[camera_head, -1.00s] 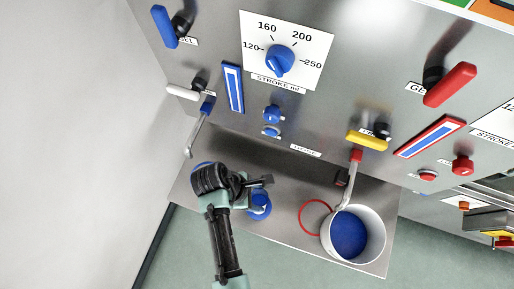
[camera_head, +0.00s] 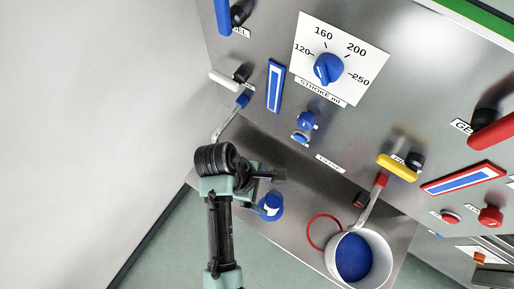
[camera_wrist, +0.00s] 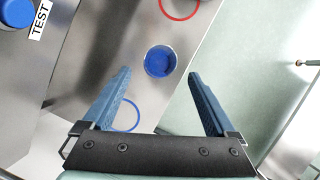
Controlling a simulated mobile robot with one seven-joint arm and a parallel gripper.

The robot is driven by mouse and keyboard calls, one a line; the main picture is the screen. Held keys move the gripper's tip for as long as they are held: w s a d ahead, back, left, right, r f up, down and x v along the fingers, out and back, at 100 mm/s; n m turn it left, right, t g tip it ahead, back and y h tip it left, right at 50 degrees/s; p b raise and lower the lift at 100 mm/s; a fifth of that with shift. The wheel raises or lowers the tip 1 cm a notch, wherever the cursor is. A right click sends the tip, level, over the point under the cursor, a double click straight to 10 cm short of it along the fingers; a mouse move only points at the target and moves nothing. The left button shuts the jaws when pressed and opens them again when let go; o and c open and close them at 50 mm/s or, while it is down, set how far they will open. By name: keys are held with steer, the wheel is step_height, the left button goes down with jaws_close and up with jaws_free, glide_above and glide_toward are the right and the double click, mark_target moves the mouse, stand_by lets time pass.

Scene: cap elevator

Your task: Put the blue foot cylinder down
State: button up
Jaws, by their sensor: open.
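The blue foot cylinder (camera_head: 271,206) stands on the metal shelf (camera_head: 292,222) below the panel. It also shows in the wrist view (camera_wrist: 160,62), seen from above, at the shelf's edge. My gripper (camera_head: 277,176) is open and empty, just above and beside it in the head view. In the wrist view, my two fingers (camera_wrist: 158,76) are spread wide, and the cylinder appears between and slightly beyond their tips, apart from both. A blue ring mark (camera_wrist: 127,116) on the shelf lies to the cylinder's lower left in that view, partly hidden by my left finger.
A metal pot with blue contents (camera_head: 332,262) stands right on the shelf, near a red ring (camera_head: 312,232). The panel above carries a blue dial (camera_head: 328,68), levers such as the yellow one (camera_head: 397,168), and a lever arm (camera_head: 228,118) near my wrist. Green floor lies in front.

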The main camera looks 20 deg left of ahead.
steer(key=v, duration=0.6)
steer(key=shift+f, duration=0.1)
stand_by(0.4)
